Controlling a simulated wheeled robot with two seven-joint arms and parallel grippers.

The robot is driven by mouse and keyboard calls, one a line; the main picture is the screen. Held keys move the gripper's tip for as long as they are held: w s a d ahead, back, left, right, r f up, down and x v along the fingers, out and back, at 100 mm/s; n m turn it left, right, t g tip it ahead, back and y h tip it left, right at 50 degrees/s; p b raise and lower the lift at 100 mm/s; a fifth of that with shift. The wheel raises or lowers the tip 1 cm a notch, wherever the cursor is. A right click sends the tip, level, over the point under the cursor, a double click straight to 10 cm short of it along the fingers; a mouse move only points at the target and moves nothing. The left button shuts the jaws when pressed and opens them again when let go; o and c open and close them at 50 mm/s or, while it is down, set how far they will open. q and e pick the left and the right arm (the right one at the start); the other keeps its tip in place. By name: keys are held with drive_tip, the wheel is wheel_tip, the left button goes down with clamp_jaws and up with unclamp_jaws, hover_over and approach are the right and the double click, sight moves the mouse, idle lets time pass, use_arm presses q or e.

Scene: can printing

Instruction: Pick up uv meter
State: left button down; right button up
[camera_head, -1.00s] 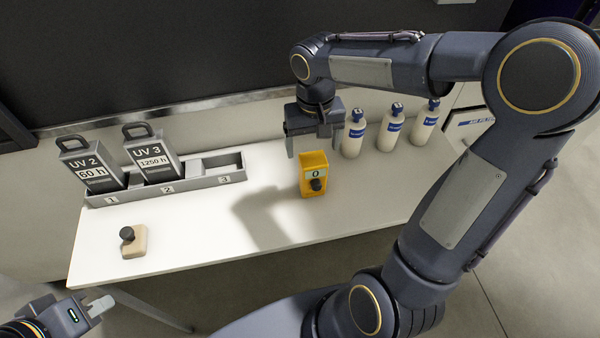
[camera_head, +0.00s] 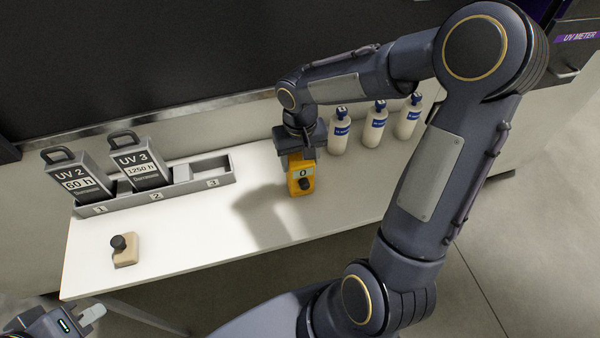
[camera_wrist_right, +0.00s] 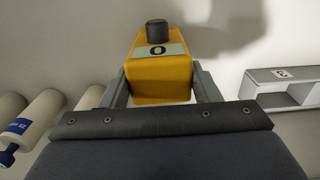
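The UV meter appears to be the yellow box (camera_head: 299,188) with a pale display reading 0 and a dark knob. It stands upright on the white table, and it also shows in the right wrist view (camera_wrist_right: 160,75). My right gripper (camera_head: 297,160) is over its rear part, one finger on each side. In the right wrist view my right gripper (camera_wrist_right: 162,88) looks open around the box, with the fingers very close to its sides; contact is hard to tell. My left gripper (camera_head: 92,315) is low at the left, off the table, mostly cut off.
Several white bottles (camera_head: 374,128) stand right of the gripper. A beige block with a black knob (camera_head: 125,252) lies front left. The table's front middle is clear.

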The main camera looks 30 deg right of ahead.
drive_tip(key=c, duration=0.7)
drive_tip(key=shift+r, duration=0.1)
